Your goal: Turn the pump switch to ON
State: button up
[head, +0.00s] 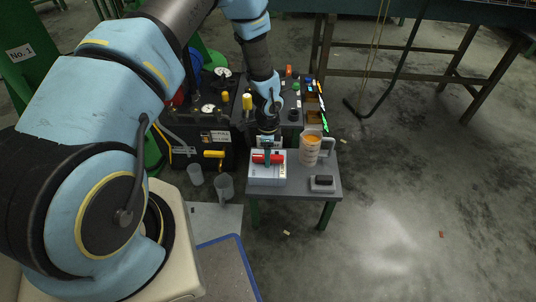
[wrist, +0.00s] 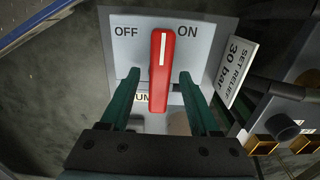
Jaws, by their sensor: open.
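The pump switch is a red lever (wrist: 161,70) with a white line at its upper end. It stands on a pale switch box (wrist: 225,25), with the words OFF to its left and ON to its right. Its white line points between the two words, with a slight lean toward ON. My gripper (wrist: 158,75) is open, one green finger on each side of the lever with visible gaps. Whether the fingertips reach down beside the lever is hard to tell. A lower label is partly hidden.
The box stands on a small grey table (head: 310,188) with green legs. An orange-topped measuring cup (head: 311,148) and a dark block (head: 321,183) stand to its right. A "SET RELIEF 30 bar" sign (wrist: 235,70) is right of the box. Dark machinery with knobs is behind.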

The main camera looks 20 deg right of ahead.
notch_tip(320, 180, up, 11)
jog(key=p, duration=0.1)
dwell(0.4)
jog(key=shift+f, duration=0.1)
jog(key=w+a+r+n+t, duration=0.1)
jog(key=w+a+r+n, duration=0.3)
jog(key=a+r+n, duration=0.8)
jog(key=s+a+r+n, duration=0.45)
jog(key=a+r, duration=0.25)
jog(key=a, duration=0.2)
jog(key=s+a+r+n, duration=0.45)
jog(key=a+r, duration=0.25)
jog(key=a, duration=0.2)
notch_tip(320, 180, up, 18)
jog(key=n+p, duration=0.1)
jog(key=p, duration=1.7)
jog(key=shift+w+a+f+t, duration=0.2)
jog(key=shift+w+t, duration=0.1)
jog(key=shift+w, duration=0.1)
jog(key=shift+f, duration=0.1)
